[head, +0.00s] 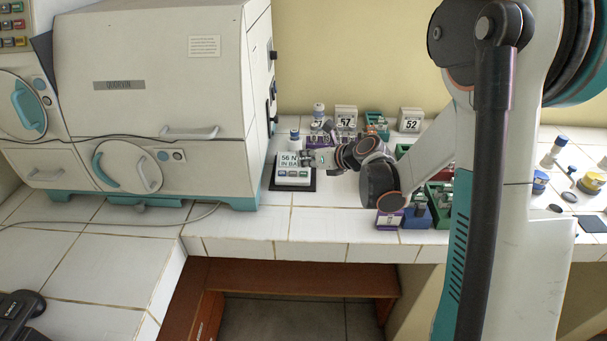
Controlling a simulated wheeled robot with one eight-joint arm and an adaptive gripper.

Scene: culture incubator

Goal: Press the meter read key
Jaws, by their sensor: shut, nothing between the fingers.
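The meter (292,176) is a small white box with a display and a row of small coloured keys along its front. It stands on a dark mat (278,187) on the tiled bench, just right of the incubator. The display reads roughly "56 N" and "IN BA", its right end hidden by my gripper. My gripper (306,158) reaches in from the right, and its fingertips are shut and empty at the meter's upper right. I cannot tell whether they touch the meter. The key labels are too small to read.
The large white incubator (150,65) stands left of the meter. Purple, green and blue racks (417,216), vials and number cards (411,120) stand around my arm. A cable (110,225) crosses the bench at left. Bare tiles (320,222) lie in front of the meter.

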